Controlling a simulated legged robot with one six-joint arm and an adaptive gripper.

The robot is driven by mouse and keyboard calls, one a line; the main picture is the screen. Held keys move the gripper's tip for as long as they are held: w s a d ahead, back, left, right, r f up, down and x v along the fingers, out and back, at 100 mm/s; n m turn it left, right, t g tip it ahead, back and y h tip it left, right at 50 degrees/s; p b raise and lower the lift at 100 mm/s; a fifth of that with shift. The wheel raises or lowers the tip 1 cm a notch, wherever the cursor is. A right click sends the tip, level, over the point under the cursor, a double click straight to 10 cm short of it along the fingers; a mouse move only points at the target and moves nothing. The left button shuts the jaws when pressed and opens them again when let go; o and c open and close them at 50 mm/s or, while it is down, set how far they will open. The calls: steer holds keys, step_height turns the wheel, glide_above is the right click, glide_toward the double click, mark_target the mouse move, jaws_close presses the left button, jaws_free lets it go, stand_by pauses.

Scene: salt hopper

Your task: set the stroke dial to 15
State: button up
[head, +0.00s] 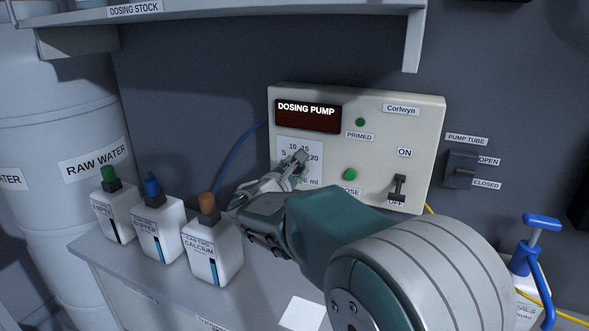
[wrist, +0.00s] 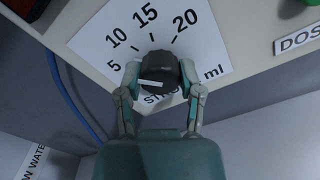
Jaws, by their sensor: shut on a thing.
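The stroke dial (wrist: 160,68) is a dark round knob on a white scale card (wrist: 208,52) marked 5, 10, 15, 20 and ml. Its white line points left in the wrist view, toward the 5 side and away from the 15. My gripper (wrist: 160,82) is shut on the dial, one finger on each side. In the head view my gripper (head: 296,168) reaches the card on the dosing pump panel (head: 428,125) and hides much of the dial and lower card.
The panel has a dark display (head: 308,117), a green PRIMED light (head: 360,122), a green button (head: 349,174) and an ON/OFF switch (head: 398,187). Several white bottles, including the calcium one (head: 213,250), stand left of my arm. A shelf (head: 250,12) overhangs above.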

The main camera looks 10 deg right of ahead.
steer(key=m, duration=0.6)
steer(key=shift+f, duration=0.1)
steer(key=m, duration=0.4)
steer(key=shift+f+m, duration=0.1)
steer(key=shift+m, duration=0.2)
steer(key=shift+f+m, duration=0.1)
steer(key=shift+m, duration=0.9)
steer(key=o, duration=1.1)
steer(key=shift+o, duration=0.2)
steer(key=shift+s, duration=0.1)
